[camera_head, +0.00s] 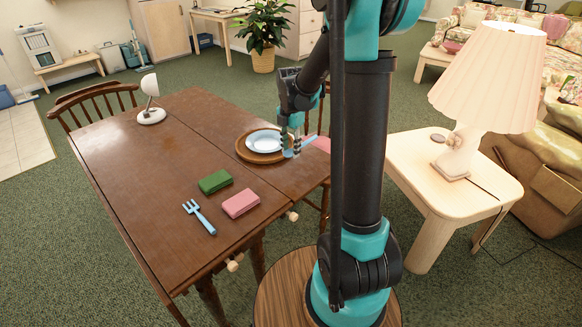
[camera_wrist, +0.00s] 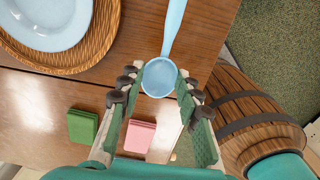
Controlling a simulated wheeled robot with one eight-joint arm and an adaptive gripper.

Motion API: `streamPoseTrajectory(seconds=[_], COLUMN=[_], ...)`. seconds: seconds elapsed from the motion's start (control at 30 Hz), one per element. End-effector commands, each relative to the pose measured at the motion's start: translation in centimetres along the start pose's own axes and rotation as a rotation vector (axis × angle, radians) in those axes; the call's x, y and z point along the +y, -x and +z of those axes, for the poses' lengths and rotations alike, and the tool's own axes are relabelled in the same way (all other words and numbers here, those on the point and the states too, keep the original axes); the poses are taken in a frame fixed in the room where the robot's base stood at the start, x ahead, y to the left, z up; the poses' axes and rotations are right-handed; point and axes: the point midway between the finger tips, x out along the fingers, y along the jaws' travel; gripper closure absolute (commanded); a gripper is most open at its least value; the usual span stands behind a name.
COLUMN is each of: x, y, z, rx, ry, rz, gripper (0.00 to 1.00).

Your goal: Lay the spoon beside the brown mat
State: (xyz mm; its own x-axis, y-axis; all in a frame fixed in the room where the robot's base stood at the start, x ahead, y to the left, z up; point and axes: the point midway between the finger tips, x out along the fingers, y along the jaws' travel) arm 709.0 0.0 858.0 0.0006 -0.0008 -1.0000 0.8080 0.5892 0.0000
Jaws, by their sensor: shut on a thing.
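The light blue spoon (camera_wrist: 159,78) is in my gripper (camera_wrist: 155,86), its bowl between the fingertips and its handle pointing to the top of the wrist view. My gripper (camera_head: 291,150) is shut on it at the right edge of the brown mat in the head view, where the fingers partly hide the spoon. The brown mat (camera_head: 241,150) is round and woven, with a pale blue plate (camera_head: 264,141) on it. The mat (camera_wrist: 102,46) is at the upper left of the wrist view, apart from the spoon there. Whether the spoon touches the table is unclear.
The wooden table (camera_head: 150,180) also holds a green folded cloth (camera_head: 215,181), a pink one (camera_head: 241,203), a blue fork (camera_head: 199,216) and a white lamp (camera_head: 150,100). The table's edge is close to the spoon's right. A side table (camera_head: 430,185) bears a large lamp (camera_head: 490,80).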

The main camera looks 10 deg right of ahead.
Motion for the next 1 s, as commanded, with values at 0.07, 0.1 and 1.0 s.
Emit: streamPoseTrajectory(seconds=[0.07,0.1,1.0], x=[0.1,0.1,0.0], y=[-1.8,-2.5,-8.6], z=[0.0,0.0,0.0], rx=[0.000,0.000,0.000], ry=[0.000,0.000,-0.001], rz=[0.000,0.000,0.000], gripper=[0.88,0.88,0.88])
